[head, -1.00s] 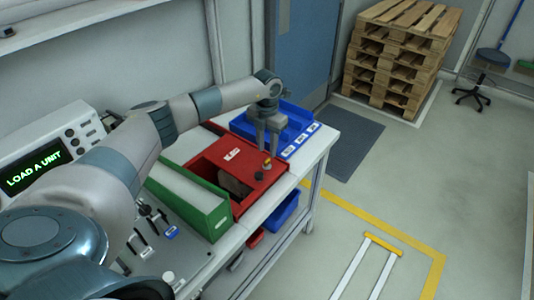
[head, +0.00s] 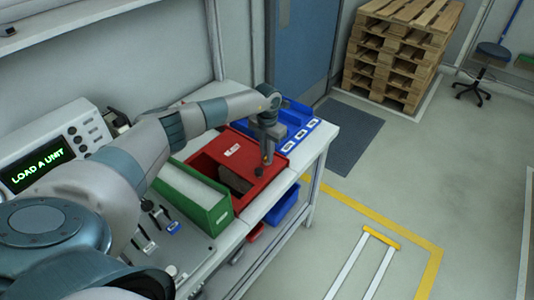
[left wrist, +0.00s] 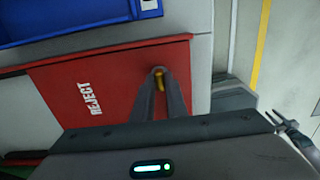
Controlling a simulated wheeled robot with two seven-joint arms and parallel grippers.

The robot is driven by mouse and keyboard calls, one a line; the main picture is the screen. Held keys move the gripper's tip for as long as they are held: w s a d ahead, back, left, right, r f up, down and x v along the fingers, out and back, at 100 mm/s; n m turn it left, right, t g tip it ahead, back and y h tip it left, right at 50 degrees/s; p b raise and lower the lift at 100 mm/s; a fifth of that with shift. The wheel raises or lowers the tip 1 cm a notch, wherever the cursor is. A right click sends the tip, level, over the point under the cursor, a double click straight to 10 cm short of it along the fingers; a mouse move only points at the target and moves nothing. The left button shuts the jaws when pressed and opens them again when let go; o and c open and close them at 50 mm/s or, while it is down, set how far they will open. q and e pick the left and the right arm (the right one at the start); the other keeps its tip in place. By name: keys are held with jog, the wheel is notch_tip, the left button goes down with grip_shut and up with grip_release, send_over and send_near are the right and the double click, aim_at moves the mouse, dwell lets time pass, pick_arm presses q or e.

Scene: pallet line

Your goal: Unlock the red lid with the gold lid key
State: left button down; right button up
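The red lid (head: 246,153) lies on the red bin on the bench, with a white label; in the left wrist view the lid (left wrist: 115,80) reads REJECT. The gold lid key (left wrist: 159,80) stands on the lid near its edge. My left gripper (head: 267,158) points down over the lid. Its two fingertips (left wrist: 159,76) flank the key closely, one on each side. I cannot tell whether they press on it. The fingers hide the key in the head view. A small dark knob (head: 259,171) sits on the lid beside the fingers. My right gripper is not in view.
A green bin (head: 210,209) stands in front of the red bin, and a blue tray (head: 290,120) stands behind it. A console (head: 50,150) reads LOAD A UNIT. A blue bin (head: 284,207) hangs below the bench edge.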

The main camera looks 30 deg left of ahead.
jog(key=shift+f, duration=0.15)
